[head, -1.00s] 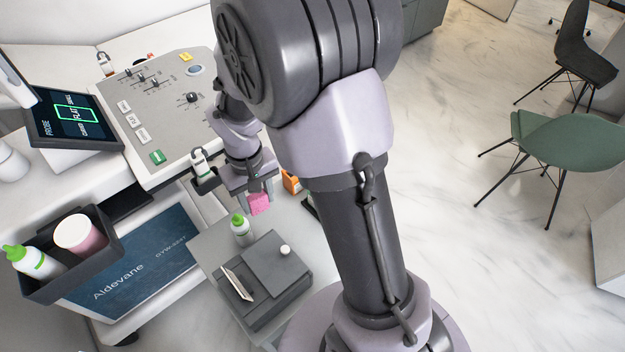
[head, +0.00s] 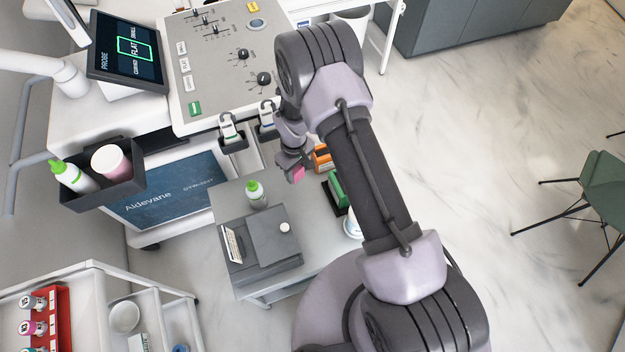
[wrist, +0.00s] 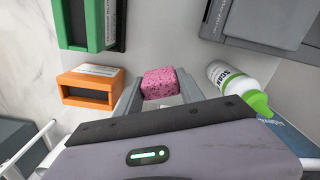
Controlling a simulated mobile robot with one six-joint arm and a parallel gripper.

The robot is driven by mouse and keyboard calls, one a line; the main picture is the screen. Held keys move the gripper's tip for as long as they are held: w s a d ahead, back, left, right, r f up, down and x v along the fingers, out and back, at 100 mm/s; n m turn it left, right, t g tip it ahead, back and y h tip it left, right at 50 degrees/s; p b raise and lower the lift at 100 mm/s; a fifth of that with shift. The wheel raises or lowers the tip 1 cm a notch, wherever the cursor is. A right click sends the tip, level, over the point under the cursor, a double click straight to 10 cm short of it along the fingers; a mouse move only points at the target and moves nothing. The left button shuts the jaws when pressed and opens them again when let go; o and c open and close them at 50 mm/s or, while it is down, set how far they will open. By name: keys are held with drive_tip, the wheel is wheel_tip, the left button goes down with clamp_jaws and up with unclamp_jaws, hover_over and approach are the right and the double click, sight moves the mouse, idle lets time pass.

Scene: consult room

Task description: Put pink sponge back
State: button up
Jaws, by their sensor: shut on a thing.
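The pink speckled sponge (head: 298,174) is between the fingers of my gripper (head: 294,168), above the far part of a grey table (head: 229,199). In the wrist view the sponge (wrist: 160,83) shows between the two grey fingertips of my gripper (wrist: 160,98), which is shut on it. An orange open-fronted box (head: 321,158) stands close to the right of the gripper in the head view. In the wrist view the orange box (wrist: 90,87) is left of the sponge, apart from it, and its opening looks dark.
A green box (head: 338,190) stands near the orange one. A white bottle with green cap (head: 257,196) and a dark grey device (head: 262,250) are on the same table. The ultrasound console (head: 215,65) with probes hanging at its edge rises behind my gripper.

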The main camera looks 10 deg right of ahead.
drive_tip(key=f, duration=0.2)
drive_tip(key=f+b, duration=0.1)
drive_tip(key=f, duration=0.2)
drive_tip(key=f+b, duration=0.1)
drive_tip(key=f, duration=0.2)
drive_tip(key=shift+a+f, duration=0.1)
drive_tip(key=shift+a, duration=0.2)
drive_tip(key=shift+s, duration=0.1)
drive_tip(key=shift+f+b, duration=0.2)
drive_tip(key=shift+b, duration=0.15)
drive_tip(key=o, duration=1.1)
drive_tip(key=shift+c, duration=0.2)
drive_tip(key=shift+r, duration=0.1)
